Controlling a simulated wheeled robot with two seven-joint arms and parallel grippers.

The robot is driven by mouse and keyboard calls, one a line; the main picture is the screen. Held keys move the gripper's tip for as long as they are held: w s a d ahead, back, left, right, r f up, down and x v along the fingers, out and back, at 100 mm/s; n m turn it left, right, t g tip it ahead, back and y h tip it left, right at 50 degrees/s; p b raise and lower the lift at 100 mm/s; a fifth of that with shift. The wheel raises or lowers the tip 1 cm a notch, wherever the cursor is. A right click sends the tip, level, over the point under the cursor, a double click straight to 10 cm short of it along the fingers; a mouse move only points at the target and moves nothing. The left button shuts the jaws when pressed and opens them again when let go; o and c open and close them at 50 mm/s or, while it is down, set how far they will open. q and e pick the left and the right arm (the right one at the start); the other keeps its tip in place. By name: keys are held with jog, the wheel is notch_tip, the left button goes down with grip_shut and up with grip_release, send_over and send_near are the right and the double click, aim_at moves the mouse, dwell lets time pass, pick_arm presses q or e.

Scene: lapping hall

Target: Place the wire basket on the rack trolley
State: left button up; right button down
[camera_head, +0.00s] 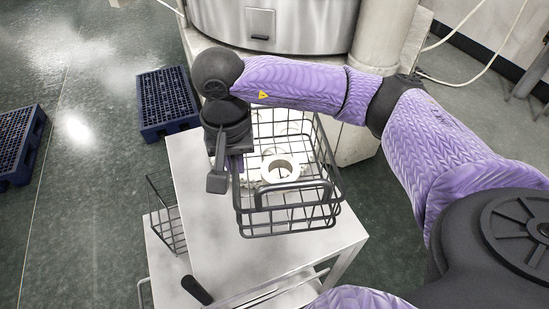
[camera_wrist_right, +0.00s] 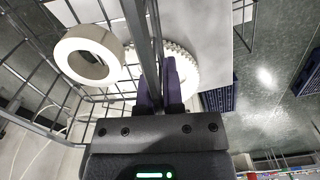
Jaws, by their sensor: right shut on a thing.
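The dark wire basket (camera_head: 290,208) shows over the white top of the rack trolley (camera_head: 215,255). Its right side overlaps the trolley's right edge in the picture. I cannot tell whether its bottom touches the top. A white ring (camera_head: 280,169) lies in the basket; the wrist view shows this ring (camera_wrist_right: 88,55) and a white toothed ring (camera_wrist_right: 186,75) partly behind my finger. My left gripper is out of view.
Another wire frame (camera_head: 165,215) stands on the trolley's lower level at left. A black handle grip (camera_head: 196,290) sits at the trolley's near side. Blue pallets (camera_head: 167,102) lie on the floor at left. A large round metal machine (camera_head: 275,25) stands behind the trolley.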

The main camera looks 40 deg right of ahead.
aim_at(249, 164)
jog(key=d+f+m+b, duration=0.1)
jog(key=f+m, duration=0.2)
jog(key=w+d+f+m+b, duration=0.1)
jog(key=f+m+b, duration=0.1)
jog(key=f+m, duration=0.1)
jog(key=w+d+f+m+b, duration=0.1)
jog(key=f+m, duration=0.2)
jog(key=f, duration=0.1)
jog(key=shift+w+d+m+b, duration=0.15)
jog(key=shift+d+m+b, duration=0.1)
jog(key=shift+m+b, duration=0.15)
jog(key=shift+m, duration=0.3)
notch_tip(249, 164, down, 11)
jog(key=b, duration=0.2)
jog(key=shift+d+r+b, duration=0.15)
jog(key=shift+b, duration=0.2)
jog(key=shift+r, duration=0.1)
jog(key=c, duration=1.2)
grip_release()
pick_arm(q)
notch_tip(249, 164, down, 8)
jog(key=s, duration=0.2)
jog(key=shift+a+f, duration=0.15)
pick_arm(e)
jog(key=o, duration=0.4)
jog(key=shift+o, duration=0.2)
